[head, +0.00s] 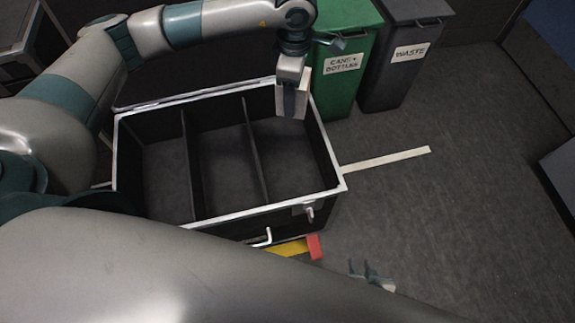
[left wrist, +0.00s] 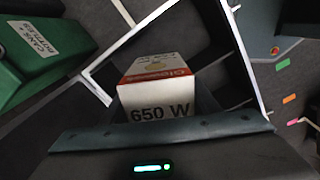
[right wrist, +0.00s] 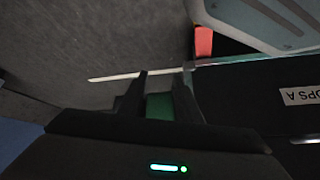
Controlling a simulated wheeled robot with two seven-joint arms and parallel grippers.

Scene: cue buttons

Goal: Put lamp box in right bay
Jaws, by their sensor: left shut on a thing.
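The lamp box (left wrist: 158,106), white with an orange-red band and "650 W" print, is held in my left gripper (head: 291,98), which is shut on it. In the head view they are over the far end of the case's right bay (head: 293,155); the gripper mostly hides the box there. The black case (head: 230,215) has a pale metal rim and three bays, all looking empty. In the left wrist view the box hangs over the case interior. My right gripper (head: 370,275) is open and empty, low in front of the case's right corner; its fingers show in the right wrist view (right wrist: 158,90).
A green cans and bottles bin (head: 345,75) and a grey waste bin (head: 400,65) stand behind the case. Pale tape (head: 385,160) lies on the floor to its right. Red (head: 314,246) and yellow (head: 288,248) pieces show by its near side.

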